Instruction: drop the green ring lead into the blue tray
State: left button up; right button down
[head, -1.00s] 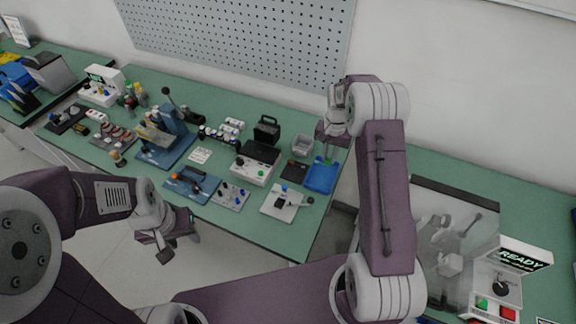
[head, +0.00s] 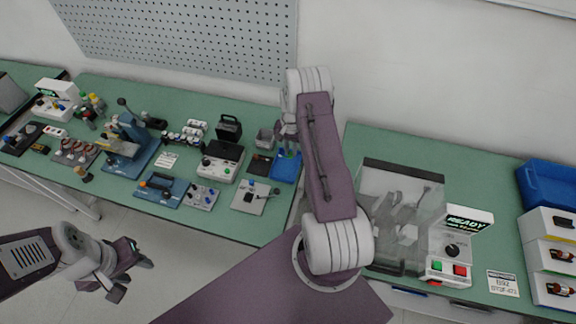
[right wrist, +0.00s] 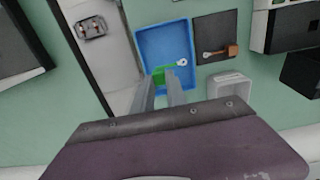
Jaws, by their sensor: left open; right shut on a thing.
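The blue tray (head: 287,169) lies on the green bench near its right end; it also shows in the right wrist view (right wrist: 151,43). My right gripper (right wrist: 160,80) is shut on the green ring lead (right wrist: 158,76), over the tray's near part. The lead's thin green wire and pale ring terminal (right wrist: 182,62) extend to the right over the tray floor. I cannot tell whether the lead touches the tray. In the head view my right gripper (head: 288,147) is partly hidden by my arm. My left gripper (head: 130,272) is open and empty, in front of the bench.
A black mat (right wrist: 209,25) with an orange-brown ring lead (right wrist: 231,50) lies beside the tray. A grey open bin (right wrist: 230,84) stands close by. A grey plate (head: 249,197) with small parts lies near the tray. A clear-covered tester (head: 455,240) stands on the right bench.

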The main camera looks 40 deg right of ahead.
jog(key=b, duration=0.3)
send_over(291, 167)
notch_tip(291, 167, down, 6)
jog(key=shift+a+r, duration=0.15)
jog(key=shift+r, duration=0.05)
jog(key=shift+r, duration=0.1)
jog(key=c, duration=1.3)
grip_release()
notch_tip(291, 167, up, 9)
jog(key=shift+r+b, duration=0.1)
jog(key=shift+b, duration=1.05)
